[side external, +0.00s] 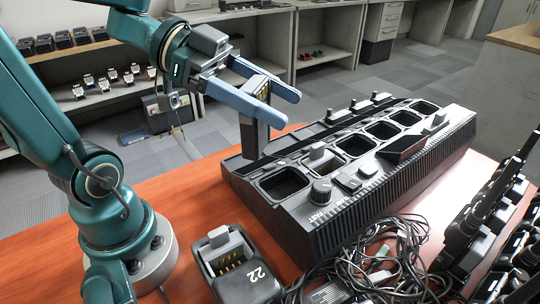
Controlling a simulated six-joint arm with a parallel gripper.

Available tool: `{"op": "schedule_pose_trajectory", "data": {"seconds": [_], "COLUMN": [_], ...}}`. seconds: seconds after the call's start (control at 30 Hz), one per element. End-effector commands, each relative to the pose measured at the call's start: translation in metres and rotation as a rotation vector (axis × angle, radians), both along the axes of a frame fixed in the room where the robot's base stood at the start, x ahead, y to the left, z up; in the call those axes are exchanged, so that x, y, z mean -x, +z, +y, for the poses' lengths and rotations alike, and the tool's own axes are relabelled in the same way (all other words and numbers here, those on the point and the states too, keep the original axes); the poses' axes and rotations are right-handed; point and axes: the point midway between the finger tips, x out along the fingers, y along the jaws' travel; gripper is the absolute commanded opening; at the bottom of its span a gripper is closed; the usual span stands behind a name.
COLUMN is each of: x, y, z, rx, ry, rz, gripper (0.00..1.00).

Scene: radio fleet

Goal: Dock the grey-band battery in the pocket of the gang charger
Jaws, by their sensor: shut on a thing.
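My gripper (288,108) has its two long blue-grey fingers shut on a dark battery (251,137), with gold contacts at its upper end. A band on the battery cannot be made out. The black gang charger (345,215) lies on the orange table, with a row of pockets. The pocket nearest my arm (284,184) looks empty. The one beside it holds a pale-topped item (322,158). The pockets further back look empty.
A black unit marked 22 (240,268) stands at the front of the orange table (180,200). Tangled cables (375,260) lie in front of the charger. Several black radios (480,220) stand at the right. Shelves (110,95) line the back.

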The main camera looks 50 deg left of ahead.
Motion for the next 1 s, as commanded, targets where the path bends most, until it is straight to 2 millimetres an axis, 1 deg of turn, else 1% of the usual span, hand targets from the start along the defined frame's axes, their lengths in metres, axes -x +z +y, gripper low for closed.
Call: {"op": "schedule_pose_trajectory", "data": {"seconds": [0.03,0.1,0.2,0.33,0.4,0.5,0.57,0.63,0.77,0.9,1.0], "x": [-0.014,-0.030,-0.046,-0.057,-0.060,-0.063,-0.062,-0.061,-0.064,-0.073,-0.080], "y": [0.003,0.006,0.011,0.014,0.016,0.016,0.016,0.019,0.040,0.060,0.069], "z": [0.014,0.032,0.055,0.076,0.083,0.089,0.088,0.081,0.067,0.049,0.037], "rx": [-0.001,-0.001,0.000,0.000,0.001,0.001,0.001,0.001,-0.001,0.000,0.001], "ry": [0.112,0.255,0.417,0.553,0.601,0.635,0.633,0.594,0.486,0.326,0.204], "rz": [-0.005,-0.006,-0.007,-0.003,-0.002,-0.002,-0.001,-0.004,-0.005,0.000,0.003], "gripper": [0.00,0.00,0.00,0.00,0.00,0.00,0.00,0.00,0.00,0.00,0.00]}}
